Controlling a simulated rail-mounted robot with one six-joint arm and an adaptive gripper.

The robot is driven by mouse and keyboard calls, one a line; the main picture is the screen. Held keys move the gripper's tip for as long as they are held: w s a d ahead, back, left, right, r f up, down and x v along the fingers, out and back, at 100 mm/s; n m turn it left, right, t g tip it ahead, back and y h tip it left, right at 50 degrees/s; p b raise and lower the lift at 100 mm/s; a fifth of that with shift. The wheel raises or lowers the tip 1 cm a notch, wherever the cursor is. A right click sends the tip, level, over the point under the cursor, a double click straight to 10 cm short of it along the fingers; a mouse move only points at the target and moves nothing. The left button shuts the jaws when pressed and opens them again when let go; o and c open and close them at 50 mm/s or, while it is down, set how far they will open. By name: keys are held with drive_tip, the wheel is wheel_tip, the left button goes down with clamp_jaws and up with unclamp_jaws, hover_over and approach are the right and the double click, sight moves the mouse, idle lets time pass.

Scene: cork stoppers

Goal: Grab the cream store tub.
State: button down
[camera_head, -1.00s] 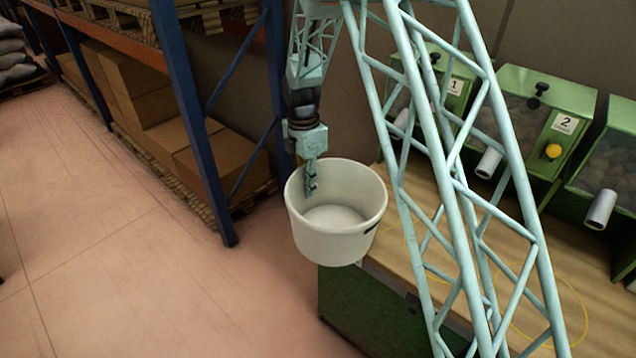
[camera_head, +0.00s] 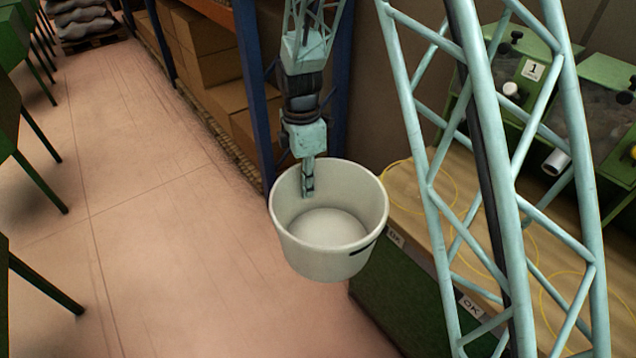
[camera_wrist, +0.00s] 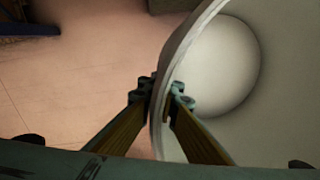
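The cream store tub (camera_head: 325,262) is a round, open, empty tub with a dark slot near its rim, held in the air in the head view. My gripper (camera_head: 308,188) reaches down to its back-left rim, with one finger showing inside the tub. In the wrist view the tub's wall (camera_wrist: 185,50) runs between the two fingertips of my gripper (camera_wrist: 165,97), which are closed on the rim from either side. The outer finger is hidden behind the wall in the head view.
A wooden workbench (camera_head: 412,185) with green dispensers (camera_head: 535,75) stands at right. A blue-post rack with cardboard boxes (camera_head: 205,50) is behind. Green tables (camera_head: 15,115) stand at far left. Open floor (camera_head: 165,240) lies left of the tub.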

drive_tip(key=shift+s+a, duration=0.6)
drive_tip(key=shift+a, duration=0.25)
drive_tip(key=shift+s+a, duration=0.6)
drive_tip(key=shift+a, duration=0.2)
drive_tip(key=shift+s, duration=0.1)
